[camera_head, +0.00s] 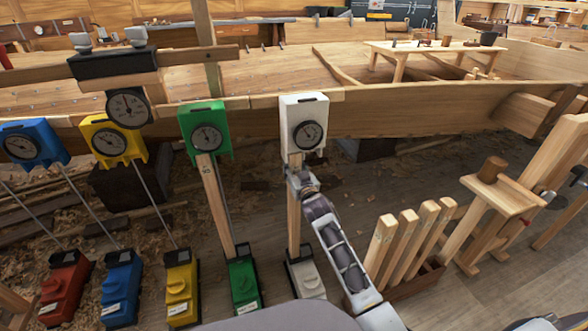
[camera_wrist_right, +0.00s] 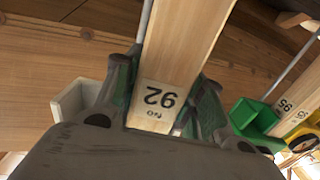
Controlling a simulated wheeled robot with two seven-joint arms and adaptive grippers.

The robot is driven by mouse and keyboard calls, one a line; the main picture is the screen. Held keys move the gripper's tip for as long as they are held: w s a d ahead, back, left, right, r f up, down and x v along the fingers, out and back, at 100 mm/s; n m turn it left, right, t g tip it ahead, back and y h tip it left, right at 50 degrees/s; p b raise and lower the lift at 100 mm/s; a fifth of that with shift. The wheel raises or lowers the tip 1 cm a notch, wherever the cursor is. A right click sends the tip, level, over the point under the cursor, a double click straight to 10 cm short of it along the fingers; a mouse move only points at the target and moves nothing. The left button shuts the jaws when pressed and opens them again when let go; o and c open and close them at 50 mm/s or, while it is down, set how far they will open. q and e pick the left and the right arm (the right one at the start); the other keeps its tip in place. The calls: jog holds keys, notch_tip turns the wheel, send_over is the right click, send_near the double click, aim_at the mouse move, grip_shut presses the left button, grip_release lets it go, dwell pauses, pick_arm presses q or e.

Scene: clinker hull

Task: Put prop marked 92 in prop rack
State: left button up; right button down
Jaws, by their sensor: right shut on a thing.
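The prop marked 92 is a pale wooden post (camera_head: 294,225) standing upright between the white dial unit (camera_head: 304,110) and the white base unit (camera_head: 307,281). Its 92 label shows upside down in the right wrist view (camera_wrist_right: 158,98). My right gripper (camera_head: 298,178) is shut on this prop near its upper part, just below the white dial, with a finger on each side. The prop rack (camera_head: 418,283) is a low wooden box at lower right with several props standing in it. My left gripper is not in view.
A second post (camera_head: 216,205) leans between the green dial and green base, left of the held prop. Yellow and blue dials with thin rods stand further left. A wooden stool-like stand (camera_head: 505,196) is right of the rack. The hull planking (camera_head: 430,108) runs behind.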

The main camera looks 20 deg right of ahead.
aim_at(296, 171)
jog(key=shift+s+r+p, duration=0.2)
jog(key=shift+s+p, duration=0.35)
jog(key=shift+s, duration=0.25)
jog(key=shift+s+d+p, duration=0.1)
jog(key=shift+s+p, duration=0.3)
jog(key=shift+s, duration=0.65)
jog(key=shift+s+p, duration=0.65)
jog(key=shift+s, duration=0.4)
jog(key=shift+s+p, duration=0.6)
jog(key=shift+s, duration=0.45)
jog(key=shift+r+p, duration=0.15)
jog(key=shift+p, duration=0.15)
